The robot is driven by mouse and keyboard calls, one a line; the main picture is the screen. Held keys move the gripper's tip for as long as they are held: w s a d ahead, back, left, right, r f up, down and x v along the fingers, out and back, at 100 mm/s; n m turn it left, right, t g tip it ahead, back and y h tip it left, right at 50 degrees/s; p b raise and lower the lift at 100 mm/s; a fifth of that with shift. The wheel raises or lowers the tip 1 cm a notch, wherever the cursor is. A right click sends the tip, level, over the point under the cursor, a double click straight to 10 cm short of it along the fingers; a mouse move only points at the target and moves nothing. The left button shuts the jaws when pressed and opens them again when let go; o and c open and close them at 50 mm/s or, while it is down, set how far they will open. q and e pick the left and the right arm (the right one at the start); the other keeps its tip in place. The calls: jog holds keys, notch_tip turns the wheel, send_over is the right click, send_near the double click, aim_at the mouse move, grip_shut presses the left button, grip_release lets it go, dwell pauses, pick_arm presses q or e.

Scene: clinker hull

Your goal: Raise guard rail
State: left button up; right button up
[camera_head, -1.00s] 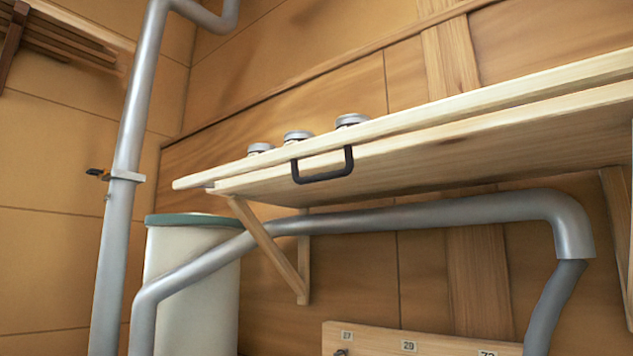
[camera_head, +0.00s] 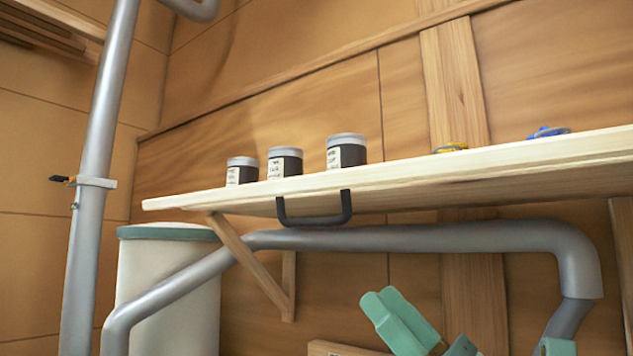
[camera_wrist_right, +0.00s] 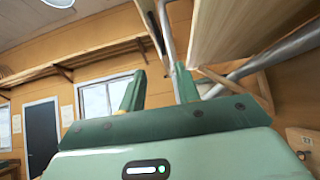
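A long pale wooden board with a dark handle (camera_head: 314,208) runs along the front edge of the shelf (camera_head: 400,188) in the head view. I take this front board to be the guard rail. The handle hangs below the edge, and the jars behind show almost fully above it. My right gripper (camera_head: 425,325), green, is at the bottom of the head view, below and right of the handle and apart from it. In the right wrist view its two fingers (camera_wrist_right: 158,90) stand apart with nothing between them. The handle is not clear there. My left gripper is not in view.
Several items stand on the shelf: jars (camera_head: 285,163), a yellow item (camera_head: 450,148) and a blue item (camera_head: 547,132). A grey pipe (camera_head: 420,238) runs just below the shelf. A wooden bracket (camera_head: 250,267) supports it. A pale green-rimmed bin (camera_head: 165,270) stands at left.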

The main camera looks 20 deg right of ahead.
aim_at(315, 222)
jog(key=p+x, duration=0.7)
jog(key=x, duration=0.6)
jog(key=shift+r, duration=0.1)
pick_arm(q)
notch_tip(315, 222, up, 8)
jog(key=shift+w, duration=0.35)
pick_arm(e)
jog(key=shift+w+a+r, duration=0.15)
jog(key=shift+w+a, duration=0.05)
jog(key=shift+w, duration=0.1)
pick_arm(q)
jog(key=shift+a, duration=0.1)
pick_arm(e)
jog(key=shift+c, duration=0.2)
grip_shut()
